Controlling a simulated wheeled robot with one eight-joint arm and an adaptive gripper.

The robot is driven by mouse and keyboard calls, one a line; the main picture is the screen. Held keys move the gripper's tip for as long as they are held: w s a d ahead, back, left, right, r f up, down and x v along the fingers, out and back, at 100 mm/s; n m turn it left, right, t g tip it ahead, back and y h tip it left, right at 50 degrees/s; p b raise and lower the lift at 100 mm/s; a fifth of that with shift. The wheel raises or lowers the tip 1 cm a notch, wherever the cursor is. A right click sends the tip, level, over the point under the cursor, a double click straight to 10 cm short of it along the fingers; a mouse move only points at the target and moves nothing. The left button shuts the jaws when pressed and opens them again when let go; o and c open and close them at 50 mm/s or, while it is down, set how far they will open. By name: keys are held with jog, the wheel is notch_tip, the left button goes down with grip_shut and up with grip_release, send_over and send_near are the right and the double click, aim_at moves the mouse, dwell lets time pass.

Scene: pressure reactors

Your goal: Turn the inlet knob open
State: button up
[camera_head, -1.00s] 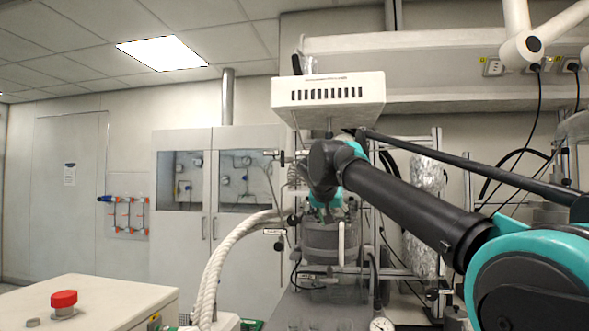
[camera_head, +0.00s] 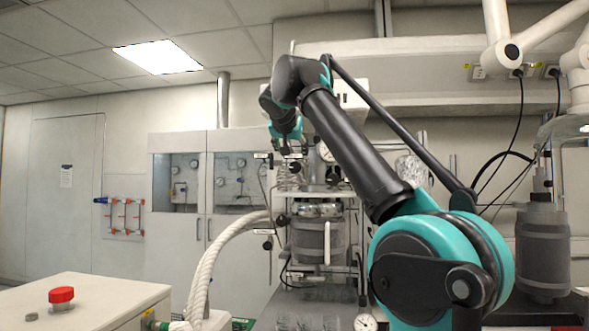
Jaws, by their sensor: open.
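My gripper (camera_head: 291,150) hangs from the black and teal arm, pointing down above the left side of the pressure reactor (camera_head: 318,238). Its jaws are open and small in the picture, and I see nothing between them. Small dark valve knobs sit on the thin tubing left of the reactor: one (camera_head: 281,220) beside the vessel head and another (camera_head: 267,245) lower, near a white label. Another white label is close to the gripper, at the upper tubing. The labels are too small to read, so I cannot tell which knob is the inlet.
A thick white braided hose (camera_head: 215,262) curves up to the reactor's left. A white box with a red button (camera_head: 61,295) stands at front left. A second grey reactor (camera_head: 542,250) stands at right. A pressure gauge (camera_head: 365,322) is low in front.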

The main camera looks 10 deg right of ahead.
aim_at(295, 165)
jog(key=x, duration=1.2)
jog(key=shift+w+d, duration=0.15)
jog(key=c, duration=1.2)
